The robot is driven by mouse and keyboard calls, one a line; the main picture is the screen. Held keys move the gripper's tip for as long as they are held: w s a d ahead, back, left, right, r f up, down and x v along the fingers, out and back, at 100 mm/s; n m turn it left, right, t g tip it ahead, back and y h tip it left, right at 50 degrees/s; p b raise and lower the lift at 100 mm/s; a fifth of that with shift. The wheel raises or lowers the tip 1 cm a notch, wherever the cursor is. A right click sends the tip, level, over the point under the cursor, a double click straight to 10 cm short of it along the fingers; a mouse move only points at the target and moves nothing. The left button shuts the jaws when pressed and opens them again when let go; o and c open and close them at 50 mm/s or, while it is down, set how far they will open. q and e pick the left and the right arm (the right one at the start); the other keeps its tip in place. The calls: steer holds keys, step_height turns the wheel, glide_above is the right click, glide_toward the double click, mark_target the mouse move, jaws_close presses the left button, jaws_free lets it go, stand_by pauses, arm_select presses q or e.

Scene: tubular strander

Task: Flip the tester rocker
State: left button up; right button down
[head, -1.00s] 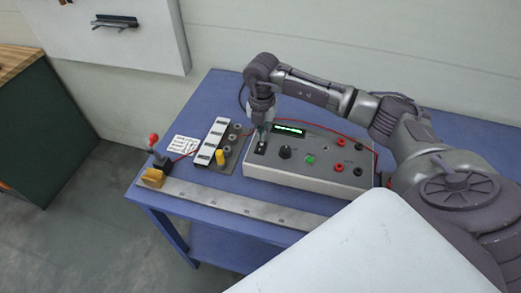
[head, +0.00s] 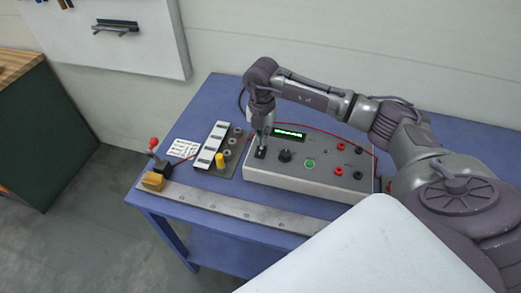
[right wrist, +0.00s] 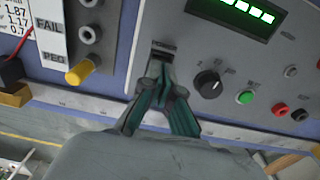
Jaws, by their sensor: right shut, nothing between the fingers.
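The tester (head: 310,178) is a grey box on the blue table, with a lit green display (head: 289,133), a black knob (head: 285,155) and a green button (head: 310,164). Its black rocker (head: 260,153) is at the left end of the panel, and it also shows in the right wrist view (right wrist: 163,46). My right gripper (head: 262,137) points down over the rocker. In the right wrist view its fingertips (right wrist: 163,68) are together, empty, right at the rocker's near edge. I cannot tell whether they touch it. My left gripper is not in view.
Left of the tester stands a board with a white strip (head: 212,145) and a yellow peg (head: 220,160). A red-knobbed lever (head: 154,145) stands at the table's left corner. A red cable (head: 330,134) runs behind the display. A metal rail (head: 235,203) lines the front edge.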

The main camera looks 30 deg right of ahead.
mark_target(262, 147)
steer(key=shift+f+b, duration=0.95)
steer(key=shift+f, duration=0.35)
stand_by(0.8)
steer(key=shift+s+r, duration=0.1)
steer(key=shift+s, duration=0.05)
steer(key=shift+r+p, duration=0.7)
steer(key=shift+r, duration=0.1)
steer(key=shift+r+p, duration=1.7)
steer(key=shift+r, duration=1)
steer(key=shift+f, duration=0.1)
